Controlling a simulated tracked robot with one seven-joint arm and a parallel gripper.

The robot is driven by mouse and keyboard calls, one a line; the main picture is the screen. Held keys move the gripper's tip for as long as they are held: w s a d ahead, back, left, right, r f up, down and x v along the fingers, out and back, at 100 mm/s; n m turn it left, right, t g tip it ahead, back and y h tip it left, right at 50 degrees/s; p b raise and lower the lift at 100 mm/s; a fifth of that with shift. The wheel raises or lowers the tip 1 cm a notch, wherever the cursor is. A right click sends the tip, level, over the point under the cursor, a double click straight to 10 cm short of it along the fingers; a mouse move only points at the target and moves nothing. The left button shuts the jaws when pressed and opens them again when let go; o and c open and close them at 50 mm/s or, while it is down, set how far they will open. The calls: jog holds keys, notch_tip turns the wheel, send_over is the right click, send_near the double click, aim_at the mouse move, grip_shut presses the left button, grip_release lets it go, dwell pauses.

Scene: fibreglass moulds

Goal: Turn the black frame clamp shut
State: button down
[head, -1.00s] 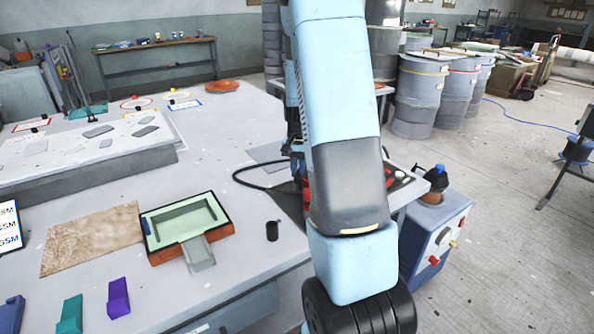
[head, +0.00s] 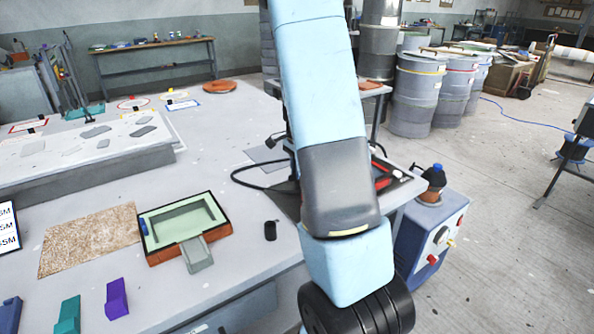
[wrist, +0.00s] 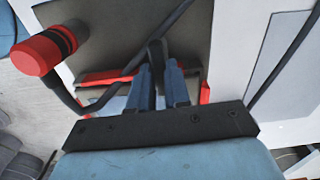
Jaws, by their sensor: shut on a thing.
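In the wrist view my gripper (wrist: 158,68) has its two blue-grey fingers close together. A narrow black upright piece (wrist: 155,50) stands between the fingertips, and they are shut on it. It looks like the handle of the black frame clamp; its lower part is hidden by the fingers. A dark grey plate (wrist: 112,28) and red bars (wrist: 108,77) lie behind and around the fingertips. In the head view my own arm hides the gripper and the clamp, so I cannot tell there how far the clamp is turned.
A red cylinder with black bands (wrist: 45,50) stands left of my gripper. A black cable (wrist: 285,62) runs past on the right. On the table in the head view are a green mould in a box (head: 160,247) and a small black cylinder (head: 270,231). Drums (head: 413,95) stand behind.

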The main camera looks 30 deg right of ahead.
jog(key=shift+a, duration=0.1)
dwell(0.5)
jog(key=c, duration=1.1)
grip_release()
jog(key=shift+r, duration=0.1)
notch_tip(320, 180, up, 14)
jog(key=shift+w+f, duration=0.1)
jog(key=shift+f, duration=0.1)
